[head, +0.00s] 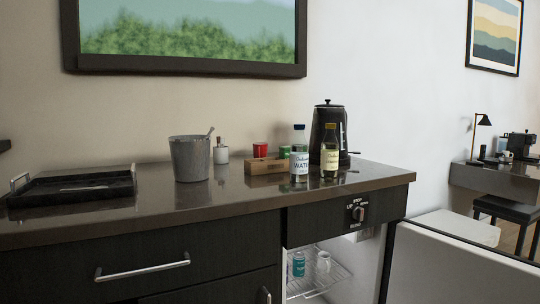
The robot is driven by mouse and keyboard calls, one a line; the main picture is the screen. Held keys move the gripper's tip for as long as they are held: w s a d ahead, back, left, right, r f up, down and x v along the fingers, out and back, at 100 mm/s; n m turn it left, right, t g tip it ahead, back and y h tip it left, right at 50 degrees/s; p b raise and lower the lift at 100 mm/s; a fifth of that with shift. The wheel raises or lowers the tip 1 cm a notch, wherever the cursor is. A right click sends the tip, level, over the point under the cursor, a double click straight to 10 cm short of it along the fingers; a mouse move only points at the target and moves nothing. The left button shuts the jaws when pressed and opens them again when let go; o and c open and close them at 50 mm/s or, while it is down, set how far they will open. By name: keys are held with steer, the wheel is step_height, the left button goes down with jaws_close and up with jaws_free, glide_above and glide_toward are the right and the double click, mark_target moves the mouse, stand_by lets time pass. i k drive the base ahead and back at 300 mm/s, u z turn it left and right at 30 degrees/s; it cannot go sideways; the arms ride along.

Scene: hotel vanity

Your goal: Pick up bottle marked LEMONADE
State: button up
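A bottle with a dark yellowish cap (330,160) stands upright on the dark counter, in front of the black kettle. Its label is pale and the small print is hard to read, but it looks like LEMONADE. Just left of it stands a clear bottle with a blue cap (299,160), its label reading WATER. The two bottles are close together; whether they touch is hard to tell. My gripper is not in view.
On the counter (240,205) are a black kettle (322,125), a wooden box (265,166) with red and green items, an ice bucket (190,160), a small dispenser (221,152) and a black tray (75,190). Below, an open fridge (318,280) holds items; its door (455,265) juts out right.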

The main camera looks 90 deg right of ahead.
mark_target(330, 146)
steer(key=i, duration=0.9)
steer(key=z, duration=4.75)
steer(key=i, duration=0.5)
